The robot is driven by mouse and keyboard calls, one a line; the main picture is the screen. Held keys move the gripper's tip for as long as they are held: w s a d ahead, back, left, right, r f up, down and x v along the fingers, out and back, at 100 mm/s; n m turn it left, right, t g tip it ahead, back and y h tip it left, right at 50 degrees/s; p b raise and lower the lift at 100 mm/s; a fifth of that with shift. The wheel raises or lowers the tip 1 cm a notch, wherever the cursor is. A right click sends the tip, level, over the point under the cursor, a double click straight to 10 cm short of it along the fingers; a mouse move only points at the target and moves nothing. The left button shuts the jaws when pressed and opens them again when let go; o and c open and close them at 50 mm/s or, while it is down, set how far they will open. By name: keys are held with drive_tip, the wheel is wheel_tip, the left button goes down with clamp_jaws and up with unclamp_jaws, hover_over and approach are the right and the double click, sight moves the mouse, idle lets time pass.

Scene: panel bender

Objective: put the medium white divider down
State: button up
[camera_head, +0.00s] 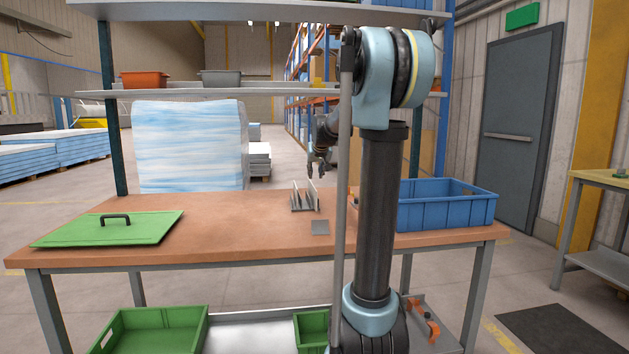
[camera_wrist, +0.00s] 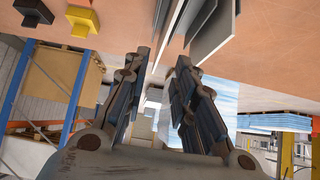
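Several thin pale dividers stand upright in a small rack (camera_head: 304,205) on the table. They differ in height, and I cannot tell for sure which is the medium white divider. In the wrist view, pale divider plates (camera_wrist: 213,36) stand at the top, just beyond the fingertips. My gripper (camera_head: 318,173) points down just above the rack's right part.
A small grey plate (camera_head: 320,228) lies before the rack. A green lid (camera_head: 110,229) lies left and a blue crate (camera_head: 447,212) stands right. A shelf (camera_head: 250,92) spans above the table. A black block (camera_wrist: 33,12) and a yellow block (camera_wrist: 82,20) show in the wrist view.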

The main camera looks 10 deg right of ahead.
drive_tip(key=shift+v, duration=2.95)
